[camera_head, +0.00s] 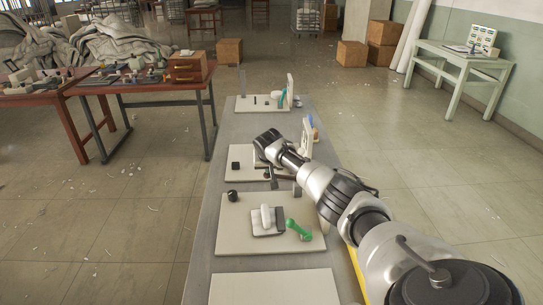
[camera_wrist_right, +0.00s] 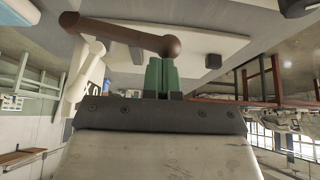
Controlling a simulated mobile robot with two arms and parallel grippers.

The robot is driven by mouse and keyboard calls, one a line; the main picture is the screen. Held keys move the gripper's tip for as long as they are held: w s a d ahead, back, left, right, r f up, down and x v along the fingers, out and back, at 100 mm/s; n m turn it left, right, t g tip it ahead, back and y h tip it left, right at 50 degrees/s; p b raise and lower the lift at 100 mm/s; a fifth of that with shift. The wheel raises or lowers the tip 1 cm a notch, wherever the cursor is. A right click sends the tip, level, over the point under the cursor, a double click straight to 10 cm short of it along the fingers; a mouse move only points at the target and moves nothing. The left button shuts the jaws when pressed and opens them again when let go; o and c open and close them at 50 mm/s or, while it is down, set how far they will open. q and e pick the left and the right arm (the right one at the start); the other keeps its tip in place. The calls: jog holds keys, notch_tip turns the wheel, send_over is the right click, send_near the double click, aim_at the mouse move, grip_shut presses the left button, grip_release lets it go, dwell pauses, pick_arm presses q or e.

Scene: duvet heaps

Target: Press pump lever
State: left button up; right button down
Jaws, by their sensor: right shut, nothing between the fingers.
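A brown lever (camera_wrist_right: 120,33) with a rounded knob at its end runs across the upper part of the right wrist view. A white post (camera_wrist_right: 85,72) stands beside it. My right gripper (camera_wrist_right: 161,62) has green fingers shut together with nothing between them. Its tips are at the lever's knob; I cannot tell whether they touch. In the head view my right arm reaches over the middle board (camera_head: 238,178) on the long grey bench, and its fingertips are hard to make out there. My left gripper is not in view.
The near board holds a green lever (camera_head: 299,229), a white part (camera_head: 267,217) and a black knob (camera_head: 232,196). The far board holds a teal lever (camera_head: 282,98). A red-brown table (camera_head: 140,87) stands left, a pale green table (camera_head: 462,60) right.

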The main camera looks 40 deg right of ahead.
jog(key=r+p, duration=0.2)
jog(key=r, duration=0.1)
jog(key=shift+w+d+r+p, duration=0.15)
jog(key=shift+d+r+p, duration=0.1)
jog(key=shift+d+p, duration=0.1)
jog(key=shift+d+r, duration=0.1)
jog(key=shift+r, duration=0.2)
jog(key=shift+s+r, duration=0.2)
jog(key=shift+r, duration=0.15)
jog(key=s+v, duration=0.1)
jog(key=v, duration=0.7)
jog(key=shift+d, duration=0.25)
jog(key=shift+s, duration=0.1)
